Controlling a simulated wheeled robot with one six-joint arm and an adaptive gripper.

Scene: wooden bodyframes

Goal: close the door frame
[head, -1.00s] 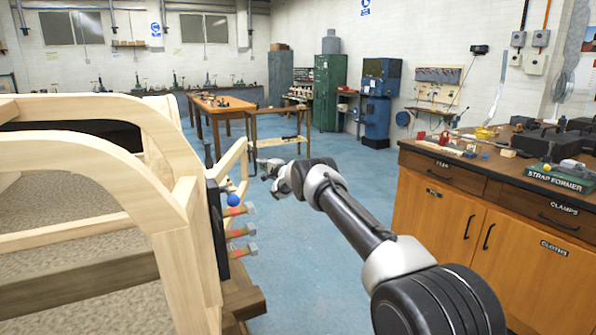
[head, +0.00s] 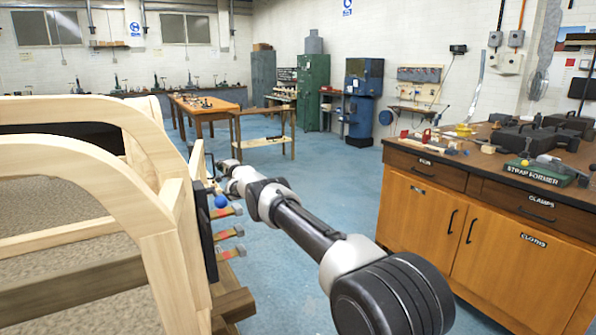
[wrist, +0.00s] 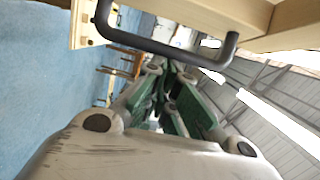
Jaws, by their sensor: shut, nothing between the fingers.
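The pale wooden door frame (head: 198,160) shows in the head view as a narrow slanted piece just beyond the large wooden bodyframe (head: 158,210). The body post hides much of it, and I cannot tell whether it meets the body. My gripper (head: 218,165) is at its right side, at the end of my outstretched arm. In the wrist view my gripper (wrist: 168,72) has its fingers shut and empty. A black bar handle (wrist: 165,42) on pale wood (wrist: 225,14) crosses just above the fingertips. I cannot tell whether they touch it.
A workbench cabinet (head: 480,215) stands to the right. Open blue floor (head: 290,200) lies between them, with a wooden table (head: 205,105) farther back.

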